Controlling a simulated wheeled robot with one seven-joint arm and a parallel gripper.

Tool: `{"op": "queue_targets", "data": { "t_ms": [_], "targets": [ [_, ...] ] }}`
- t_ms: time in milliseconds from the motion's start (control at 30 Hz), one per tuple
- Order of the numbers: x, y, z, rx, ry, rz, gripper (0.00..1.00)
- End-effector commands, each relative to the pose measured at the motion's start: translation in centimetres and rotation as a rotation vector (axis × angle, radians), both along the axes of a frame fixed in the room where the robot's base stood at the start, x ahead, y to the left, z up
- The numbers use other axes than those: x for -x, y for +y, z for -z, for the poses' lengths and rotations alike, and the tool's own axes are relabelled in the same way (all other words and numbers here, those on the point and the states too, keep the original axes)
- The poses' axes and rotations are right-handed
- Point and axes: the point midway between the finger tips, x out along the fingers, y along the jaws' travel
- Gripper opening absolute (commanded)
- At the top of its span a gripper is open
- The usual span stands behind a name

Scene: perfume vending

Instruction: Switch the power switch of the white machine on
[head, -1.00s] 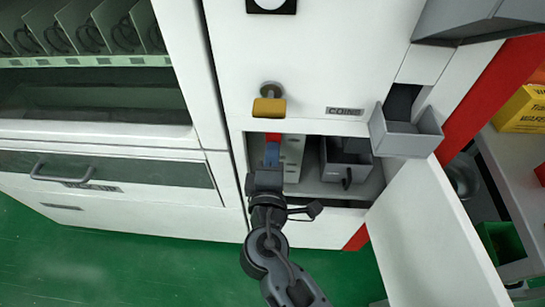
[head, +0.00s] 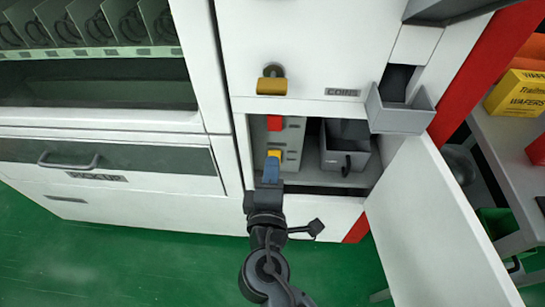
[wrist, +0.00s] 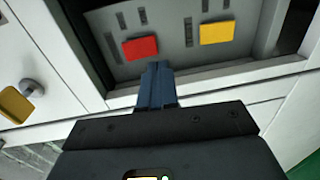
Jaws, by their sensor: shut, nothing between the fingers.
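The white machine (head: 300,50) has an open lower compartment. Inside it, a light grey panel (head: 293,138) carries a red switch piece (head: 274,122) and a yellow one (head: 274,153). In the wrist view the red piece (wrist: 140,47) is left and the yellow piece (wrist: 217,32) right. No readable label shows which is the power switch. My gripper (head: 271,166) is at the compartment's front, blue fingers together and empty. In the wrist view its fingertips (wrist: 157,70) appear just below the red piece, apart from the yellow; contact cannot be told.
The compartment's white door (head: 435,225) stands open at the right. A dark grey box (head: 345,155) sits inside, right of the panel. A grey coin tray (head: 402,108) juts out above the door. Green floor lies below.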

Motion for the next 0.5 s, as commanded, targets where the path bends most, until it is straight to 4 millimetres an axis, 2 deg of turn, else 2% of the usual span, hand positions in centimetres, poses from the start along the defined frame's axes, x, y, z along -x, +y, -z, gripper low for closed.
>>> {"op": "queue_targets", "data": {
  "t_ms": [300, 500],
  "targets": [
    [4.9, 0.2, 0.7, 0.000, 0.002, -0.001, 0.00],
    [6.4, 0.2, 0.8, 0.001, 0.000, 0.000, 0.00]
  ]
}}
